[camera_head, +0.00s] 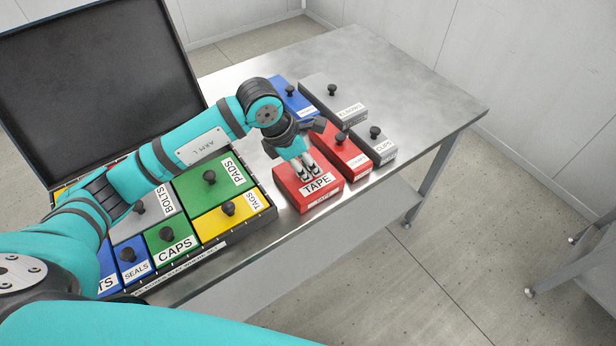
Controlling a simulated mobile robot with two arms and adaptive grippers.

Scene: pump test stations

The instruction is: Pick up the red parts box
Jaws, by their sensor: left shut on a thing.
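A red parts box labelled TAPE (327,190) sits on the metal table near its front edge. My left gripper (306,172) comes down on top of this box and is shut, with its fingertips at the top where a knob would be; the fingers hide the knob. The box looks to be still resting on the table. A second, smaller red box (344,155) with a black knob stands just behind it to the right; its label is too small to read surely. My right gripper is out of view.
A grey box (380,148), a larger grey box (331,95) and a blue box (290,100) stand near the red ones. An open black case (262,212) holds several labelled, knobbed boxes at left. The table's right end (430,100) is clear.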

